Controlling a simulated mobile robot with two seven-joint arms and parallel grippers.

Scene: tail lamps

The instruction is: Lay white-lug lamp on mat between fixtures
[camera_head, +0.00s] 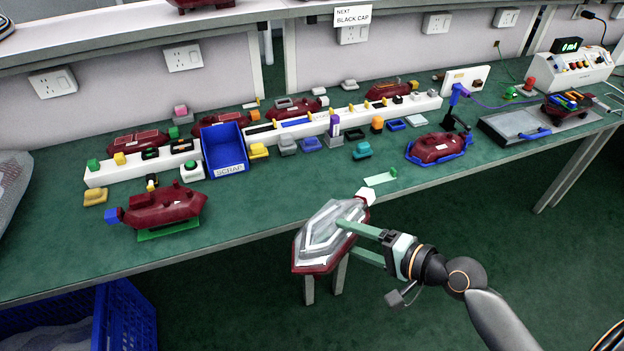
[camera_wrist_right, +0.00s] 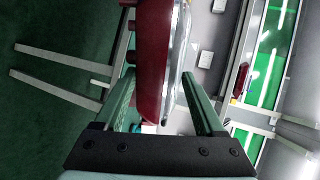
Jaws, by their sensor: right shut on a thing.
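My right gripper (camera_head: 352,238) is shut on a lamp (camera_head: 318,228) with a dark red body, a clear grey lens face and a white lug (camera_head: 366,196) at its upper right end. It holds the lamp tilted, in the air in front of the bench's front edge. In the right wrist view the red body (camera_wrist_right: 152,60) sits between the two green fingers. A blue fixture (camera_head: 464,150) on the right holds a red lamp (camera_head: 438,147). A green fixture (camera_head: 170,231) on the left bears a red lamp (camera_head: 162,209) with a blue end. The green bench surface (camera_head: 275,192) lies between them. My left gripper is out of view.
A blue scrap bin (camera_head: 224,150), white racks (camera_head: 300,128) and several small coloured caps stand behind. A pale green strip (camera_head: 378,180) with a green piece lies near the front edge. A blue crate (camera_head: 125,312) stands below at left. The bench front middle is largely clear.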

